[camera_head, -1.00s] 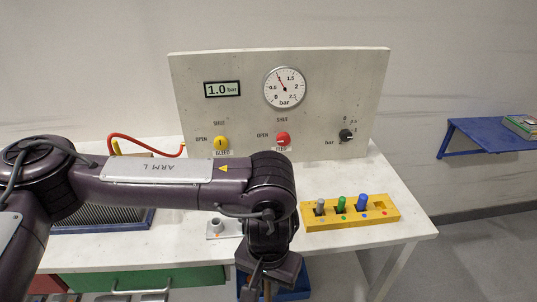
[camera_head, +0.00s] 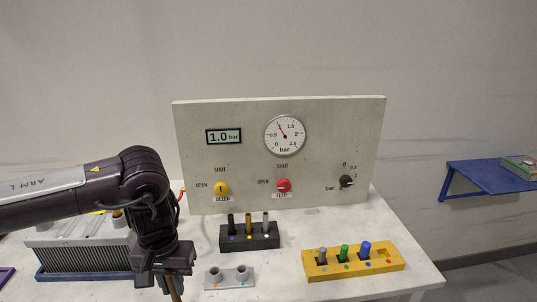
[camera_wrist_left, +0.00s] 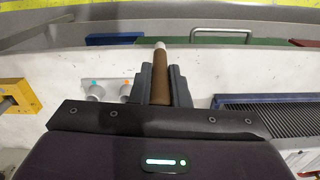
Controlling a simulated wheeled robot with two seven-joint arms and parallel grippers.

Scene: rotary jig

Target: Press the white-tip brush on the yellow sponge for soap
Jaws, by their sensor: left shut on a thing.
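My left gripper (camera_head: 163,272) is low at the left front of the bench in the head view. It is shut on a brown rod-like brush with a white tip (camera_wrist_left: 160,70), which points away from the jaws in the left wrist view. In the head view only a short piece of the brush (camera_head: 175,291) shows below the jaws. I cannot make out the yellow sponge for certain; a small yellow patch (camera_head: 98,212) shows behind my left arm. My right gripper is not in view.
A ribbed unit in a blue tray (camera_head: 75,272) stands left of the gripper. A plate with two cups (camera_head: 229,283) is to its right, with a black rack (camera_head: 262,242) behind. A yellow rack (camera_head: 330,271) stands further right. A gauge panel (camera_head: 330,140) closes the back.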

